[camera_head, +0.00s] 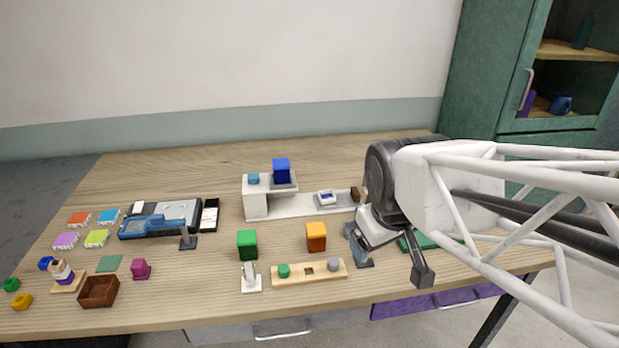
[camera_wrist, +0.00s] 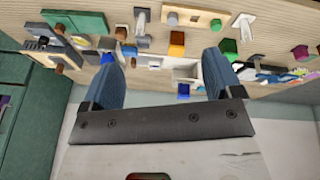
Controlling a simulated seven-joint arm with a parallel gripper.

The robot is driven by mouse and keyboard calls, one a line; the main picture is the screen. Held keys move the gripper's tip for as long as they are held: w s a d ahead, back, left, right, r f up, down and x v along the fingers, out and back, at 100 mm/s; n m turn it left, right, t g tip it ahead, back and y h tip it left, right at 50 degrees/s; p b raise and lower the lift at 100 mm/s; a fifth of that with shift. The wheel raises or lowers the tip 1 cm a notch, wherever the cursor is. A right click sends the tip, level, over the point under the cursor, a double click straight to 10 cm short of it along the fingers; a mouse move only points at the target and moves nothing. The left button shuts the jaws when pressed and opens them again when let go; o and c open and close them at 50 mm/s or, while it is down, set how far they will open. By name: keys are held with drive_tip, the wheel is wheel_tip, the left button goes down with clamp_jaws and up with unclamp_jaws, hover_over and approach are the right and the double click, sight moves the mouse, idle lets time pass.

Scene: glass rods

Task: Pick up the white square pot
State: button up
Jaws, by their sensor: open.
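A small white square pot (camera_head: 325,198) with blue inside sits on the low white platform (camera_head: 305,207) at the middle back of the table. In the wrist view, a small white and blue shape that looks like the pot (camera_wrist: 155,63) shows between the fingers, some way beyond them. My gripper (camera_head: 393,266) is open and empty. It is to the right of the pot and nearer the table's front, apart from it. In the wrist view, the two blue-grey fingers of my gripper (camera_wrist: 162,75) stand wide apart.
A blue cube (camera_head: 281,171) stands on the raised part left of the pot. A brown block (camera_head: 355,194) is close on its right. Green (camera_head: 248,244) and orange (camera_head: 316,236) blocks and a wooden peg board (camera_head: 309,273) stand in front. The left table holds several small objects.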

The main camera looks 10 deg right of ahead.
drive_tip(key=w+d+f+n+t, duration=0.1)
drive_tip(key=w+f+n+t, duration=0.2)
drive_tip(key=w+n, duration=0.7)
drive_tip(key=w+d+f+n+t, duration=0.15)
drive_tip(key=w+f+n, duration=0.4)
drive_tip(key=w, duration=0.85)
drive_tip(key=n+t+y, duration=0.2)
drive_tip(key=n+t, duration=0.3)
drive_tip(key=n, duration=1.4)
approach(325, 191)
drive_tip(key=shift+s+f+m, duration=0.1)
drive_tip(key=shift+s+m, duration=0.05)
drive_tip(key=shift+m, duration=0.1)
drive_tip(key=shift+x, duration=1.25)
drive_tip(key=shift+x, duration=2.6)
